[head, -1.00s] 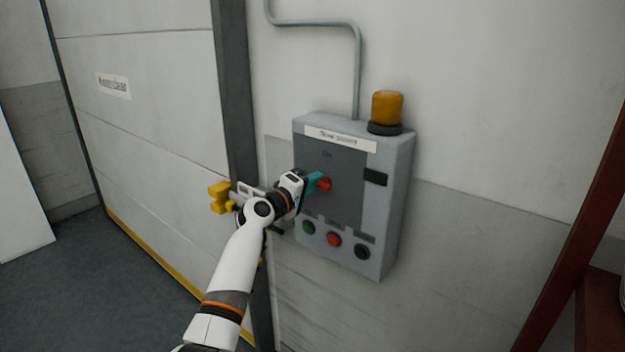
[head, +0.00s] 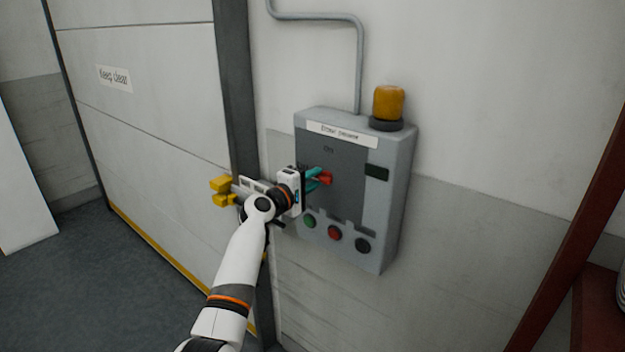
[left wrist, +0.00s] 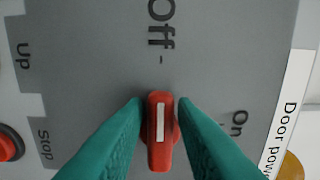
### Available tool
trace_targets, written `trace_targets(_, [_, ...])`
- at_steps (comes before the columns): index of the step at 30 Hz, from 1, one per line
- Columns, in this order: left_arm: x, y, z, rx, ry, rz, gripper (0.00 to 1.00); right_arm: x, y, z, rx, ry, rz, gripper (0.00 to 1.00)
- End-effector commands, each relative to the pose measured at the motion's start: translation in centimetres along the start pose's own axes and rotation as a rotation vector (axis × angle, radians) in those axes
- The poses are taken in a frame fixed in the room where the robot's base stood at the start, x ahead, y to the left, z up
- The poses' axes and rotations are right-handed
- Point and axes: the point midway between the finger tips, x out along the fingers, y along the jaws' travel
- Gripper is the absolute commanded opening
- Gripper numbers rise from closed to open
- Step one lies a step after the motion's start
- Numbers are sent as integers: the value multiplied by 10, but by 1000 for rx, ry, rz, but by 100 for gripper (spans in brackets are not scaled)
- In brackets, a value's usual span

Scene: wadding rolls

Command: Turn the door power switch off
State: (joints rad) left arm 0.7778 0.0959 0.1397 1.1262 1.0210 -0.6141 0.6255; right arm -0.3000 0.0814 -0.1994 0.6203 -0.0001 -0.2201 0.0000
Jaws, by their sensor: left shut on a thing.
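The door power switch is a red knob with a white line, on the grey face of a control box (head: 398,215). The knob (head: 327,178) shows close up in the left wrist view (left wrist: 160,155). Its white line points toward the "Off" label (left wrist: 161,22); the "On" label (left wrist: 238,123) is off to the side. My left gripper (head: 318,180) is shut on the knob, one teal finger on each side of it. My right gripper is out of view.
Below the knob are a green button (head: 309,221), a red button (head: 335,233) and a black button (head: 363,246). An amber lamp (head: 389,103) tops the box. A "Keep clear" door (head: 150,130) with a yellow catch (head: 221,185) stands left.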

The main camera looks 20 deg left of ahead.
Motion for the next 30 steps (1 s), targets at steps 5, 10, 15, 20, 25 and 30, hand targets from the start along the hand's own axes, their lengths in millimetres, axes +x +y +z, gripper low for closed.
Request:
trace_targets(5, [0,3,-2,-1,4,6,36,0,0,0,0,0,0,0])
trace_targets(10, [0,2,-1,0,3,4,38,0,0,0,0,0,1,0])
trace_targets(15, [-1,2,-1,1,2,3,38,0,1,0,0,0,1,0])
trace_targets(20, [-15,3,0,2,1,2,38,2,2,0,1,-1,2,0])
trace_targets(25, [-44,4,0,3,1,2,38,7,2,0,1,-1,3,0])
trace_targets(30, [-78,5,0,2,1,3,38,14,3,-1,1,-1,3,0])
